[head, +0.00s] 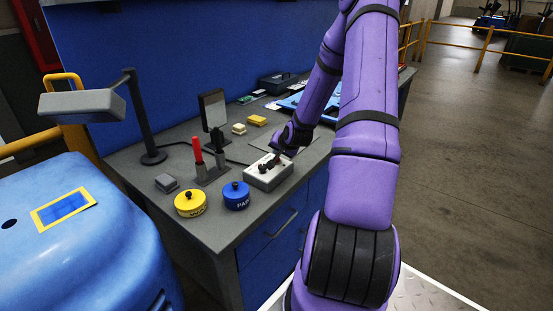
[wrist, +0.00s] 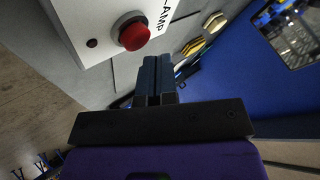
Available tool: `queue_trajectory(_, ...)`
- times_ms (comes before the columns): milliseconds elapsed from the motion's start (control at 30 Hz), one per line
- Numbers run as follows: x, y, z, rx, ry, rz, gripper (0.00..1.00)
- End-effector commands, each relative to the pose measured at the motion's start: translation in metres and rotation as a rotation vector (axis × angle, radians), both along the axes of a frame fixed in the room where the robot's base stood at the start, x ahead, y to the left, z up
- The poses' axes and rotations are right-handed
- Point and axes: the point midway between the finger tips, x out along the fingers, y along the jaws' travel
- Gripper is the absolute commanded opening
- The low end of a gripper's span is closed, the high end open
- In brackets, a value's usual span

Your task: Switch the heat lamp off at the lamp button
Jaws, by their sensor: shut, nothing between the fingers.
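The lamp button is a red dome (wrist: 134,34) on a white box (wrist: 98,18) marked with letters ending in "AMP", seen at the top of the wrist view. A small dark round spot (wrist: 91,43) sits beside it. In the head view the box (head: 262,179) stands on the grey bench, its top partly hidden by my gripper (head: 275,160). My gripper's fingers (wrist: 157,62) are shut and empty, with their tips close beside the button in the picture; I cannot tell the exact gap. The lamp (head: 84,104) has a grey head on a black post, with no glow visible.
A yellow tin (head: 190,204) and a blue tin (head: 236,197) stand left of the box, near the bench front. Behind them are a stand with a red-handled tool (head: 198,152) and an upright dark panel (head: 212,108). A blue machine (head: 80,240) fills the left.

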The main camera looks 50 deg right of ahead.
Motion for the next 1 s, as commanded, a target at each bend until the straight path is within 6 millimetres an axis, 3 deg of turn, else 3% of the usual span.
queue_trajectory(267,0.0,0.0,0.005,-0.001,0.0,-0.001,0.0)
queue_trajectory(1000,0.0,0.0,0.06,0.0,0.0,0.0,0.0)
